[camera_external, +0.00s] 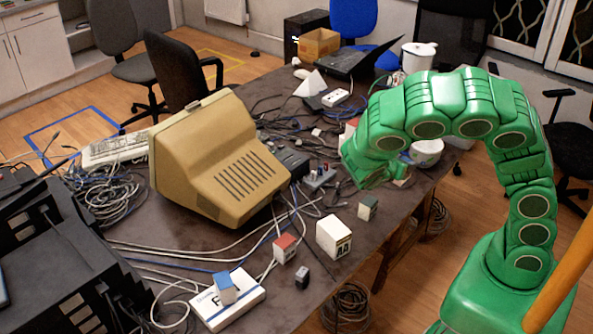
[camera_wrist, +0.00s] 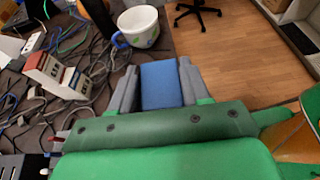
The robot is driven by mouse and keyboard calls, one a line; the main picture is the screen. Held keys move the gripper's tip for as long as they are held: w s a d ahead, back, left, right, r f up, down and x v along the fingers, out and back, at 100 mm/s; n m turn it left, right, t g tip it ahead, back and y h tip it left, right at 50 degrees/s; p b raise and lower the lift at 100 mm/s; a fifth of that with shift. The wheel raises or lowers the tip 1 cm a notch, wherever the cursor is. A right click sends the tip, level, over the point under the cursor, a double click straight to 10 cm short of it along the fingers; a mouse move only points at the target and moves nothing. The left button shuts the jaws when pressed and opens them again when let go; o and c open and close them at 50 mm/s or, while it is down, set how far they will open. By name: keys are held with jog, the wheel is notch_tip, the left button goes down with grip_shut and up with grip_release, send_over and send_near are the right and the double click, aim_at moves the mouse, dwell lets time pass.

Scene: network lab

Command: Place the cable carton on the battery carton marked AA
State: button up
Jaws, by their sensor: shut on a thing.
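The battery carton marked AA (camera_external: 334,238) is a white box with dark letters on its side, standing on the table right of centre, near the front edge. My gripper (camera_wrist: 160,88) is shut on a blue-faced box, which I take to be the cable carton (camera_wrist: 162,84); it sits between the two grey fingers in the wrist view. In the external view my gripper (camera_external: 375,178) is over the table behind the AA carton and apart from it. There the held box is mostly hidden by my green arm.
A blue box (camera_external: 224,287) rests on a flat white box (camera_external: 228,302). A beige monitor (camera_external: 215,160), a mug (camera_wrist: 138,22) and loose cables crowd the table.

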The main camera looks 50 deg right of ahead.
jog(key=w+a+r+n+t, duration=0.2)
jog(key=w+a+n+t, duration=0.25)
jog(key=a, duration=0.65)
jog(key=n+t+y, duration=0.4)
jog(key=n+t, duration=0.1)
jog(key=t, duration=0.1)
send_over(334, 226)
jog(key=shift+g, duration=0.25)
jog(key=shift+f, duration=3.15)
jog(key=shift+f, duration=0.1)
jog(key=o, duration=1.1)
jog(key=shift+o, duration=0.2)
jog(key=shift+a, duration=0.1)
jog(key=v, duration=1.2)
